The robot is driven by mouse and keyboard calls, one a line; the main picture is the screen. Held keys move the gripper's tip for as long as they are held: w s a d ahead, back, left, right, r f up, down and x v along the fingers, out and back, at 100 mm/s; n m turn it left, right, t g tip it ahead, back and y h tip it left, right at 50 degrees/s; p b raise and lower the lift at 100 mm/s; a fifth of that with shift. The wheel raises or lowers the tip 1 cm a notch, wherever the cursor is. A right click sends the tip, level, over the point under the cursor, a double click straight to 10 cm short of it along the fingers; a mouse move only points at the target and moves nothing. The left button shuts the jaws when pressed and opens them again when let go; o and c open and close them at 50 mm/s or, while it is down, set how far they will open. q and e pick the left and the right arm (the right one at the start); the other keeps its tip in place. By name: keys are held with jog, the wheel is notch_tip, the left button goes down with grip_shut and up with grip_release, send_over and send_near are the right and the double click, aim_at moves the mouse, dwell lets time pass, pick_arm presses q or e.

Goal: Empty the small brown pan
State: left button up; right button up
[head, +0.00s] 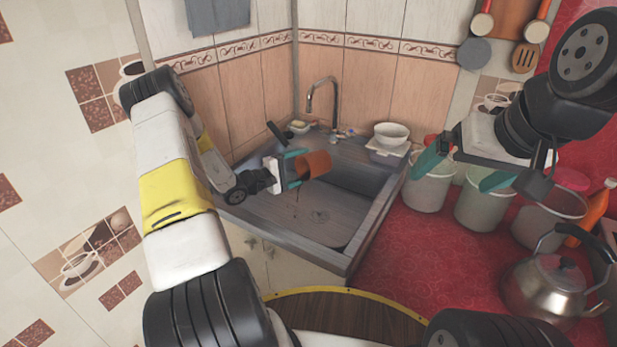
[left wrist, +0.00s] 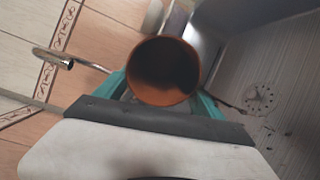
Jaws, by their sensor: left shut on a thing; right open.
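The small brown pan (head: 314,163) is held in the air over the sink (head: 350,203), tilted on its side. My left gripper (head: 292,168) is shut on it, with teal fingers at its side. In the left wrist view the pan (left wrist: 163,72) shows its round open mouth and a dark inside; I cannot tell whether anything is left in it. Thin dark streaks show below the pan over the ribbed drainboard (head: 290,222). My right gripper (head: 464,170) is open and empty, above the containers on the red counter.
A curved tap (head: 323,98) stands behind the sink. White bowls (head: 391,134) sit at its back right corner. Several pale containers (head: 428,187) and a metal kettle (head: 545,288) stand on the red counter (head: 425,240). The counter's left part is clear.

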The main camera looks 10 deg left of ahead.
pick_arm(q)
jog(key=shift+r, duration=0.15)
jog(key=shift+a+r, duration=0.1)
jog(key=shift+r+t+h, duration=0.3)
jog(key=shift+t, duration=0.1)
jog(key=shift+r, duration=0.1)
